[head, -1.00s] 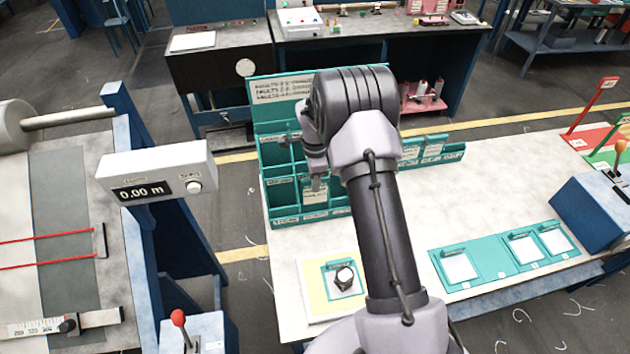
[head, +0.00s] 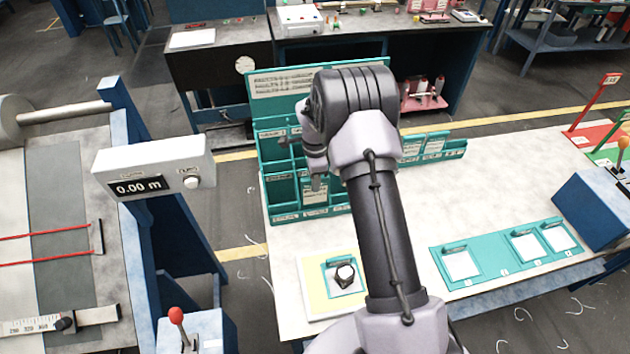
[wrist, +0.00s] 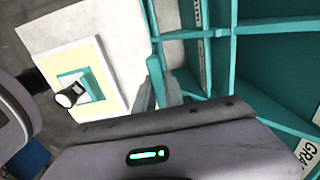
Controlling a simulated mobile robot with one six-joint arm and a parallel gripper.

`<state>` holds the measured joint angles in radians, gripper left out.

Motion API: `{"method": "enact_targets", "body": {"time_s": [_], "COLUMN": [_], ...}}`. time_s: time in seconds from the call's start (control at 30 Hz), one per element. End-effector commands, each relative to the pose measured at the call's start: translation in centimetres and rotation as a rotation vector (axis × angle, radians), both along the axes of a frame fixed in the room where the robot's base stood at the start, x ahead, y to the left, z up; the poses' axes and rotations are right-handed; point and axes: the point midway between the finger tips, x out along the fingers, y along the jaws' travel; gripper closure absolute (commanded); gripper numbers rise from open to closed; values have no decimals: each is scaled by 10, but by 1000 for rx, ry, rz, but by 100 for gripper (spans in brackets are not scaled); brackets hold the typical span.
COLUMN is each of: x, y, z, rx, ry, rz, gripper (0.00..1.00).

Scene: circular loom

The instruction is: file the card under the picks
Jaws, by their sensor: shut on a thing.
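My gripper (head: 316,180) is at the front of the teal card rack (head: 342,214), over its lower left compartments, pointing down. A white card with printed lines (head: 315,196) shows right below the fingertips, inside or just in front of a lower compartment; I cannot tell which. In the wrist view my gripper (wrist: 160,92) is closed on a thin teal piece (wrist: 154,70), apparently the card's grip. Most of the card is hidden there. The rack's walls (wrist: 270,27) fill the right of that view. The compartment labels are too small to read.
Several white cards in teal trays (head: 462,265) lie right. A blue box (head: 595,208) stands at the right edge. The middle tabletop (head: 500,190) is clear.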

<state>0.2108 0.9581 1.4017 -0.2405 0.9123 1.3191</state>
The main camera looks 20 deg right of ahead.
Motion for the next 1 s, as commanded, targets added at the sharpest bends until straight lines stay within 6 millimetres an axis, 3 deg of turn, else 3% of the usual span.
{"method": "enact_targets", "body": {"time_s": [0.8, 0.83, 0.9, 0.97, 1.0], "x": [0, 0, 0, 0, 0], "y": [0, 0, 0, 0, 0], "z": [-44, -44, -42, -41, -41], "rx": [0, 0, 0, 0, 0], "ry": [0, 0, 0, 0, 0], "rz": [0, 0, 0, 0, 0], "gripper": [100, 84, 70, 61, 61]}}
